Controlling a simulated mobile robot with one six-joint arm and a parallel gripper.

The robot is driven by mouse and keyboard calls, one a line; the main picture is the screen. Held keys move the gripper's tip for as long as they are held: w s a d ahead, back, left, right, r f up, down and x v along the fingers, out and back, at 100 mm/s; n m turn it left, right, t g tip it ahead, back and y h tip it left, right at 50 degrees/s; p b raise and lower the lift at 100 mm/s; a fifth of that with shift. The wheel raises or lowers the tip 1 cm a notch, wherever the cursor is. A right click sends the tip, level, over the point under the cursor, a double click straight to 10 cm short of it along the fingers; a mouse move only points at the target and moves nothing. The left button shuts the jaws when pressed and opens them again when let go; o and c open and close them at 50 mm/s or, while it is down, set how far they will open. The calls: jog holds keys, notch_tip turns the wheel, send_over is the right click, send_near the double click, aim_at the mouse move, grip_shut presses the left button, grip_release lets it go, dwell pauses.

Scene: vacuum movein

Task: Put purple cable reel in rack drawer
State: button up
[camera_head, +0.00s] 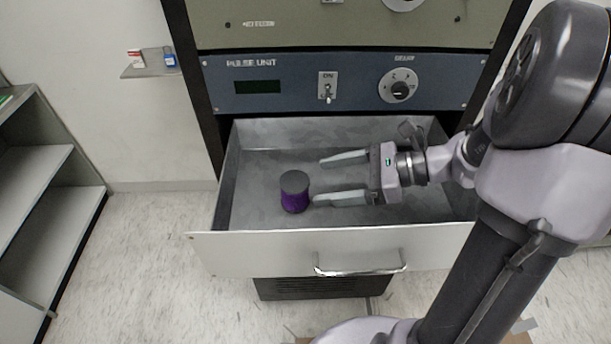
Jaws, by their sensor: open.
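The purple cable reel (294,194), a short upright cylinder with a dark grey top, stands on the floor of the rack drawer. The rack drawer (334,257) is pulled open, with a pale front and a metal handle (359,264). My gripper (316,181) reaches into the drawer from the right, its two fingers pointing left and spread apart. It is open and empty. The reel is just left of the fingertips, nearest the lower finger; I cannot tell whether they touch.
Above the drawer is a blue PULSE UNIT panel (300,89) with a switch and a dial. A small wall shelf (150,70) holds two little boxes. A grey shelving unit (60,190) stands at the left. The floor (150,260) between it and the rack is clear.

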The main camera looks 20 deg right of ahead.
jog(key=p+v, duration=0.1)
jog(key=v, duration=0.4)
jog(key=shift+d, duration=0.1)
